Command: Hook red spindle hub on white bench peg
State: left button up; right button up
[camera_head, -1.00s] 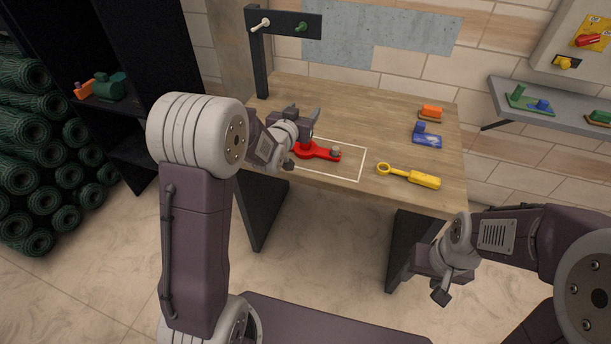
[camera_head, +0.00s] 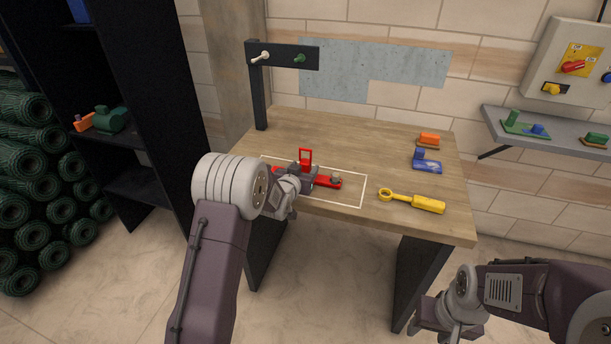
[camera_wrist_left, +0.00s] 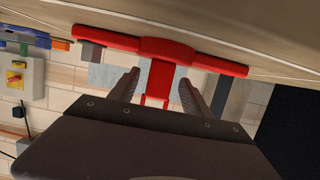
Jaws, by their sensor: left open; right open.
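The red spindle hub (camera_head: 328,182) lies on the wooden bench inside a pale outlined rectangle, with an upright red loop (camera_head: 305,155). My left gripper (camera_head: 308,172) is at the hub and hides part of it. In the left wrist view, the open fingers (camera_wrist_left: 160,90) stand on either side of the red loop (camera_wrist_left: 159,80), and the hub's long bar (camera_wrist_left: 215,63) lies crosswise beyond them. Contact cannot be told. The white peg (camera_head: 260,57) sticks out from a black board on a post at the bench's back left. My right gripper (camera_head: 456,333) is open, empty, low in front of the bench.
A green peg (camera_head: 299,58) is beside the white one on the same board (camera_head: 280,50). A yellow ring-ended tool (camera_head: 412,200), a blue piece (camera_head: 427,162) and an orange block (camera_head: 429,139) lie on the bench's right. The back middle of the bench (camera_head: 350,130) is clear.

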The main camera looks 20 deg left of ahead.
aim_at(308, 164)
pick_arm(q)
jog(key=x, duration=0.5)
jog(key=shift+s, duration=0.2)
jog(key=c, duration=0.3)
grip_shut()
notch_tip(308, 164, up, 10)
jog(key=p, duration=0.1)
